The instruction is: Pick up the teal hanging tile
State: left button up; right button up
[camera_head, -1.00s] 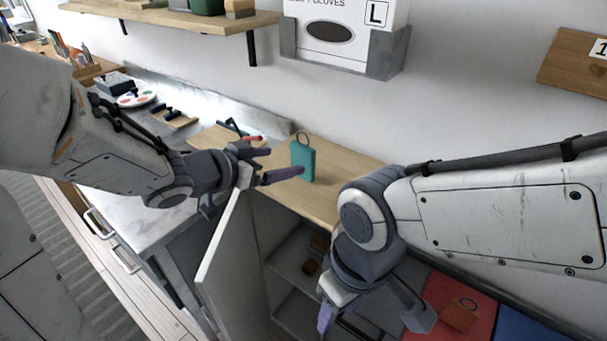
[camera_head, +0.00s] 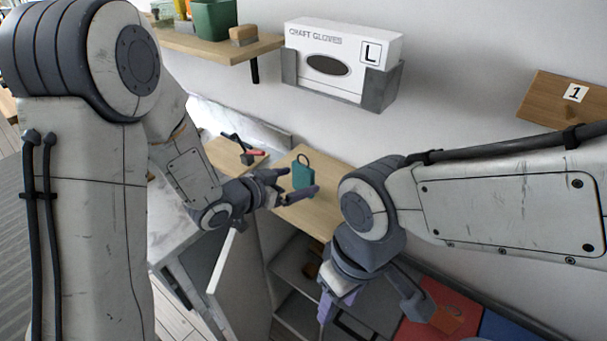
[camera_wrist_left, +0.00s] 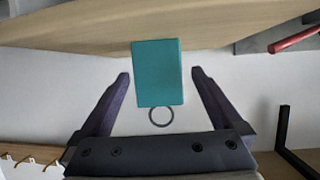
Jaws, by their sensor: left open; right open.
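The teal hanging tile (camera_head: 303,175) stands upright on the light wooden top, with its ring at its upper end. In the left wrist view the tile (camera_wrist_left: 157,72) and its dark ring lie between the two fingers, with a gap on each side. My left gripper (camera_head: 290,186) is open around the tile, and one finger passes in front of its lower part in the head view. The left gripper (camera_wrist_left: 160,85) holds nothing. My right gripper (camera_head: 368,308) is open and empty, low over the cabinet front and the coloured mats.
An open cabinet door (camera_head: 228,262) stands below my left gripper. A glove box (camera_head: 340,58) hangs on the wall behind. A red-handled tool (camera_head: 250,152) lies left of the tile.

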aim_at(310, 177)
pick_arm(q)
jog(key=shift+x, duration=2.7)
jog(key=shift+s+d+r, duration=0.1)
jog(key=c, duration=1.4)
